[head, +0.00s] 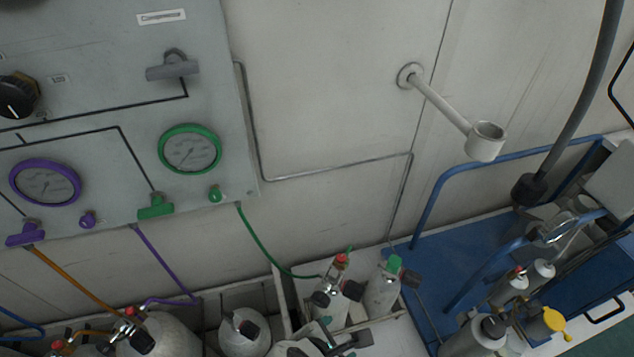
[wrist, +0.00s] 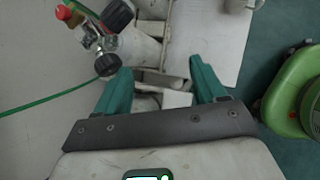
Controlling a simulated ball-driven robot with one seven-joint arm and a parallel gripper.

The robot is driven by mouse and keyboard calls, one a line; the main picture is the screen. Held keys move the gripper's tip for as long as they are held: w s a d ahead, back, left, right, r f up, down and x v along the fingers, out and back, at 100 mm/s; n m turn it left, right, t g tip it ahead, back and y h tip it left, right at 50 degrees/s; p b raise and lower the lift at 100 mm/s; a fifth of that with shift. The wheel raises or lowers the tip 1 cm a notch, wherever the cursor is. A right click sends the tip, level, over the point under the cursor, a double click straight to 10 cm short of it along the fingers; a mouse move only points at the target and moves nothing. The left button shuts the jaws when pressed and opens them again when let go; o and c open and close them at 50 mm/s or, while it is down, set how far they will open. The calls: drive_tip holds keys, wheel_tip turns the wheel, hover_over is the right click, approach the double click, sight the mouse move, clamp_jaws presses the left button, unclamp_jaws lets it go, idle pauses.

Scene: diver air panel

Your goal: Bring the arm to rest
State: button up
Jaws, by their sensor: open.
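My gripper (wrist: 160,74) shows in the wrist view with its two teal fingers spread apart and nothing between them. In the head view, a pale and dark grey part at the bottom edge, right of centre, looks like the end of my arm; its fingers cannot be made out there. In the wrist view, a cylinder valve with a red cap (wrist: 64,13) and dark knobs lies beyond the fingers, to the upper left. A green hose (wrist: 45,99) runs left from near it.
The air panel (head: 105,95) with purple (head: 45,182) and green (head: 190,149) gauges fills the left. Gas cylinders (head: 382,292) stand below. A cup holder (head: 485,140) juts from the wall. A blue-railed platform (head: 425,262) stands right. A green round object (wrist: 285,95) lies right of my gripper.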

drive_tip(key=s+d+f+m+g+y, duration=0.1)
drive_tip(key=s+d+m, duration=0.3)
drive_tip(key=d+m, duration=0.4)
drive_tip(key=s+d+f+m+g+y+b, duration=0.1)
drive_tip(key=s+d+f+m, duration=0.1)
drive_tip(key=s+d+m, duration=0.3)
drive_tip(key=s+d+f+m+g+y+b, duration=0.1)
drive_tip(key=s+d+m, duration=0.4)
drive_tip(key=d+m, duration=0.6)
drive_tip(key=shift+f+m+g+y, duration=0.4)
drive_tip(key=shift+m+g+y, duration=0.1)
drive_tip(key=shift+g, duration=0.1)
drive_tip(key=shift+w+d, duration=0.1)
drive_tip(key=shift+w, duration=0.05)
idle(0.6)
